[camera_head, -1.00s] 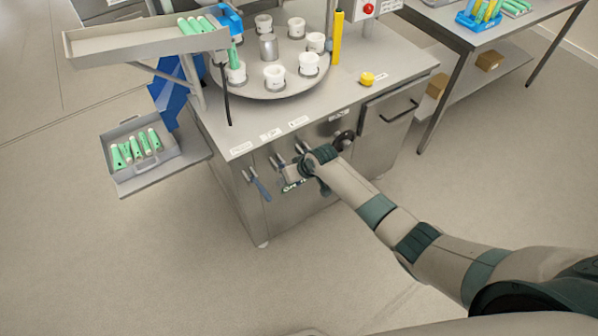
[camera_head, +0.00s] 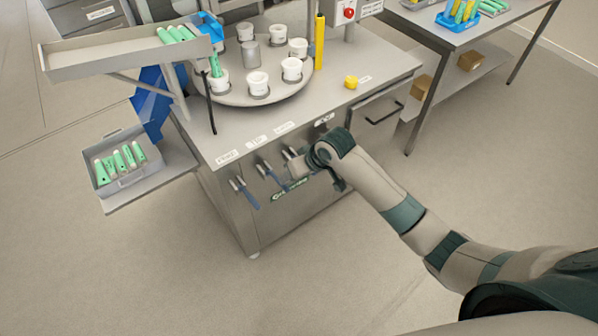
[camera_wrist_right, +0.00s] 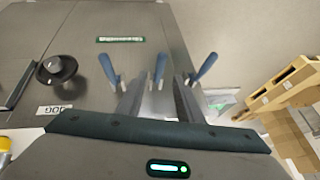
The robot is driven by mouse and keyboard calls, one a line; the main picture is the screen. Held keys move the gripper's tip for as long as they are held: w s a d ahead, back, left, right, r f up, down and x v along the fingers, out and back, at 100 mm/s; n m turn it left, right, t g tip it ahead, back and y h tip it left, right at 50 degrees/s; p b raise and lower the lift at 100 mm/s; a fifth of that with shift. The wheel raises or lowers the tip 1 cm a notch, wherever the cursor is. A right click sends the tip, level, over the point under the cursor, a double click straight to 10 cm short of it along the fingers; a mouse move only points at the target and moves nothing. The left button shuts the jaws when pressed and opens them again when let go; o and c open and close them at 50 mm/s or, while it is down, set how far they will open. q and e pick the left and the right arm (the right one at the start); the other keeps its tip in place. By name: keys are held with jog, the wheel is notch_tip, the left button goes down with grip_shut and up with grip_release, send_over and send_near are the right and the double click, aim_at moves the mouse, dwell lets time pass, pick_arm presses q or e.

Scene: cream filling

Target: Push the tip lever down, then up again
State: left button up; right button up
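Several levers with blue handles stick out from the front of the steel cabinet. The short label (camera_head: 256,140) above the second lever from the left seems to read TIP; that tip lever (camera_head: 273,178) has its handle hanging down. It seems to be the middle lever (camera_wrist_right: 159,68) in the right wrist view. My right gripper (camera_head: 298,165) is at the panel, right of the tip lever. In the wrist view the right gripper (camera_wrist_right: 158,100) has its fingers apart, with the middle lever between or just beyond them; contact cannot be told. My left gripper is out of view.
The left lever (camera_head: 247,195) and another lever (camera_wrist_right: 108,70) flank the tip lever closely. A black knob (camera_wrist_right: 56,68) sits on the panel beside them. A grey tray (camera_head: 132,172) with tubes juts out at the left. The floor in front is clear.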

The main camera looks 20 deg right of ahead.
jog(key=shift+v, duration=2.15)
